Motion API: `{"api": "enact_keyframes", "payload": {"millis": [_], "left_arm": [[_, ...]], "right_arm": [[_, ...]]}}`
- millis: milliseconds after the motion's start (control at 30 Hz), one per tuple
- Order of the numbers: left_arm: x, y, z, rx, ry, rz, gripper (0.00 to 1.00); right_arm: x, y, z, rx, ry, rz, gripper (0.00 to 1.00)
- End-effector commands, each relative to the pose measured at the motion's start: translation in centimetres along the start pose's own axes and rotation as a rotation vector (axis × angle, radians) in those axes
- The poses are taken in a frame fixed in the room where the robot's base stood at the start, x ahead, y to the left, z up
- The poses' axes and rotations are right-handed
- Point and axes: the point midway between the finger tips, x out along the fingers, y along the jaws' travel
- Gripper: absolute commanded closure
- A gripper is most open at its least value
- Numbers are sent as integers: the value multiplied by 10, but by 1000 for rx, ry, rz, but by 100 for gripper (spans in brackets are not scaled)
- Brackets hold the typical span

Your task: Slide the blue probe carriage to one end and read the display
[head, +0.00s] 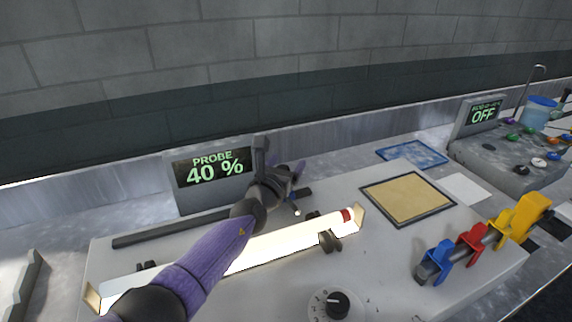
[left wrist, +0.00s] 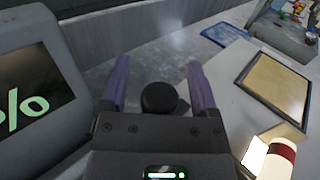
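The display (head: 213,168) reads "PROBE 40 %" in the head view. Its edge also shows at the left of the left wrist view (left wrist: 28,95). A dark rail (head: 165,232) runs along the back of the white bench unit, behind the glowing glass tube (head: 285,243). My left gripper (head: 281,155) is over the rail, right of the display. In the left wrist view its purple fingers (left wrist: 158,72) are apart, with a round black knob (left wrist: 159,98) between them; contact cannot be told. Only a small blue bit shows below the gripper; the carriage is mostly hidden. My right gripper is not in view.
A dial (head: 337,304) is at the front. Blue, red and yellow clamps (head: 472,242) stand at the right front. A tan framed pad (head: 408,198) and a blue mat (head: 411,154) lie to the right. A display reading "OFF" (head: 483,116) stands at the far right.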

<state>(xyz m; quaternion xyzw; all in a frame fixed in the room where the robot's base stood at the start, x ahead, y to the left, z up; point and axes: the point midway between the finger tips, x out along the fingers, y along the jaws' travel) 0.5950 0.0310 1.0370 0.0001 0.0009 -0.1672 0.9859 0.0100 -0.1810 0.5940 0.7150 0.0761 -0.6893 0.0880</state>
Motion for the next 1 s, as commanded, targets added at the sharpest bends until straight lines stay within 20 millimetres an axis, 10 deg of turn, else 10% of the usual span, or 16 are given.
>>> {"api": "enact_keyframes", "payload": {"millis": [500, 1000], "left_arm": [[-57, 0, 7, 0, 0, 0, 22], [-75, 0, 0, 0, 0, 0, 22]], "right_arm": [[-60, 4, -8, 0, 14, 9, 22], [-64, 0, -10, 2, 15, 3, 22]]}}
